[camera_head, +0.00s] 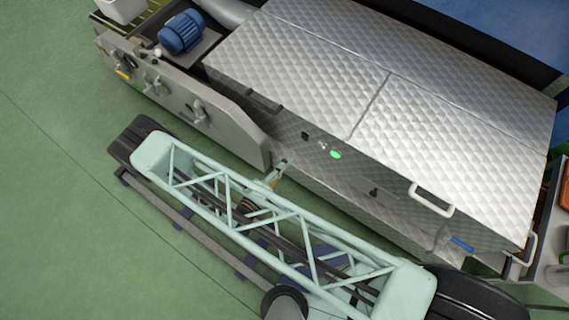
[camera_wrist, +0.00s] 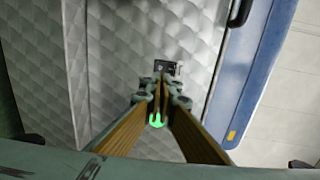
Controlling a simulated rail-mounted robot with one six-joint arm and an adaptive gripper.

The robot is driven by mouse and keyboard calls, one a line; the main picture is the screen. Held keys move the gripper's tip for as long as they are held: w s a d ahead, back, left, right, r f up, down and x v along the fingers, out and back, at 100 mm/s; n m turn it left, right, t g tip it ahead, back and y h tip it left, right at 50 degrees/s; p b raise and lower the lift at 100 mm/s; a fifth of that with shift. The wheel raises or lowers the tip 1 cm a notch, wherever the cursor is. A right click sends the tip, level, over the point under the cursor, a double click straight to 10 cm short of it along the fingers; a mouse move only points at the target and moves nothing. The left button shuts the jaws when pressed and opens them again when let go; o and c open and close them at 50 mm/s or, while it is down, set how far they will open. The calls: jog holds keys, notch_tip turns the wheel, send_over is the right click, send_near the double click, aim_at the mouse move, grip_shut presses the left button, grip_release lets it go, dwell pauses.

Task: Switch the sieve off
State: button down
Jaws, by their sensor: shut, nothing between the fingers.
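A long steel machine (camera_head: 300,60) with quilted metal lids fills the upper right of the head view; I take it to be the sieve. On its front side are a lit green lamp (camera_head: 335,154), small fittings (camera_head: 322,146) and a small dark plate (camera_head: 304,135). My gripper (camera_head: 279,170) is beside this front side, left of and below the lamp. In the wrist view my gripper (camera_wrist: 161,90) is shut and empty. The green glow (camera_wrist: 156,120) shows between its fingers, partly hidden. A dark switch-like plate (camera_wrist: 167,67) lies just beyond the fingertips; contact cannot be told.
A white handle (camera_head: 431,199) sticks out from the machine at right. A blue motor (camera_head: 181,32) and a grey side plate with knobs (camera_head: 198,110) are at upper left. Green floor (camera_head: 60,200) is clear at left.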

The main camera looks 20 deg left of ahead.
jog(key=shift+b+x, duration=0.65)
jog(key=shift+x, duration=4.3)
jog(key=shift+w, duration=0.1)
jog(key=shift+w+d+f+b, duration=0.1)
jog(key=shift+w+b, duration=0.15)
jog(key=shift+b, duration=0.15)
jog(key=shift+s, duration=0.1)
send_near(304, 139)
jog(key=s+a+f, duration=0.1)
jog(key=s+f, duration=0.2)
jog(key=s, duration=0.3)
jog(key=shift+s+a, duration=0.15)
jog(key=shift+a, duration=0.2)
